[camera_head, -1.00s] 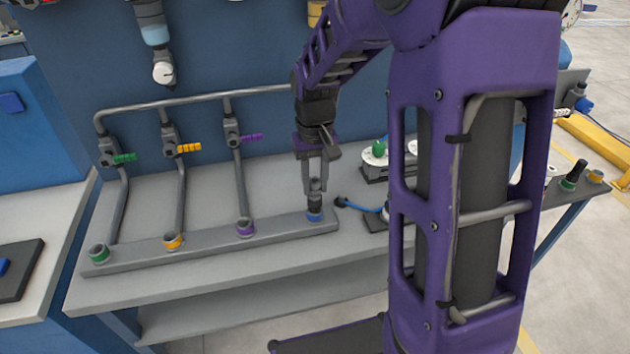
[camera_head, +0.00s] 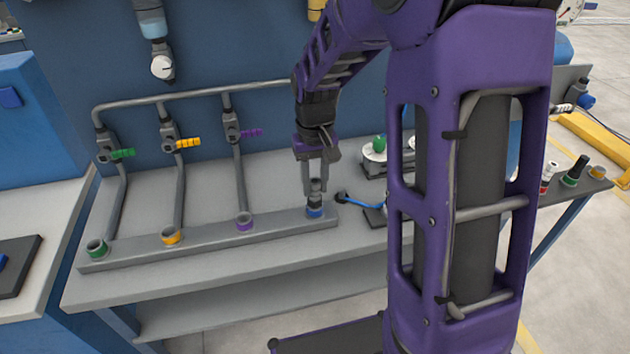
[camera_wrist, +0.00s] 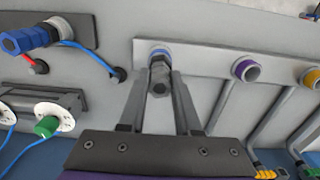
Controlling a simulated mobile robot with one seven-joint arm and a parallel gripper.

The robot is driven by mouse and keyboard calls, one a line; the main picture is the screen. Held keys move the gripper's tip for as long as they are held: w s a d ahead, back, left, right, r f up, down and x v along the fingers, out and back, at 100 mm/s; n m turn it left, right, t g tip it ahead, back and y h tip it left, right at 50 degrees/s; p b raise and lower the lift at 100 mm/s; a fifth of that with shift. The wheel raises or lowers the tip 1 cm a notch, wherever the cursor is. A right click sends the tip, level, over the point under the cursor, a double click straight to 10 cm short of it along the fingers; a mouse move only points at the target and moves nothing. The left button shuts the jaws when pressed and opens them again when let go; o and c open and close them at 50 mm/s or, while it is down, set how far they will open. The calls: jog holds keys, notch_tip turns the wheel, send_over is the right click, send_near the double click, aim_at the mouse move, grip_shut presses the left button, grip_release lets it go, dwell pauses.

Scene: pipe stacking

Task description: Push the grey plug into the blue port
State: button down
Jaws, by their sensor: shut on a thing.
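The blue port (camera_head: 315,212) is a blue ring at the right end of the grey rail on the bench. The grey plug (camera_head: 315,198) stands about upright at the port, its lower end at the blue ring; how deep it sits I cannot tell. My gripper (camera_head: 315,188) points down over the port and is shut on the plug. In the wrist view the plug (camera_wrist: 160,78) is between the two fingers (camera_wrist: 160,85), with the blue port (camera_wrist: 159,54) just beyond it.
The rail (camera_head: 208,237) also bears purple (camera_head: 244,221), yellow (camera_head: 171,236) and green (camera_head: 97,247) ports, with valved pipes behind. A blue cable (camera_head: 360,203) and a white round fitting (camera_head: 374,152) lie to the right. The front bench strip (camera_head: 200,270) is clear.

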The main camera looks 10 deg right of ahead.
jog(key=shift+f, duration=0.1)
jog(key=c, duration=0.5)
grip_release()
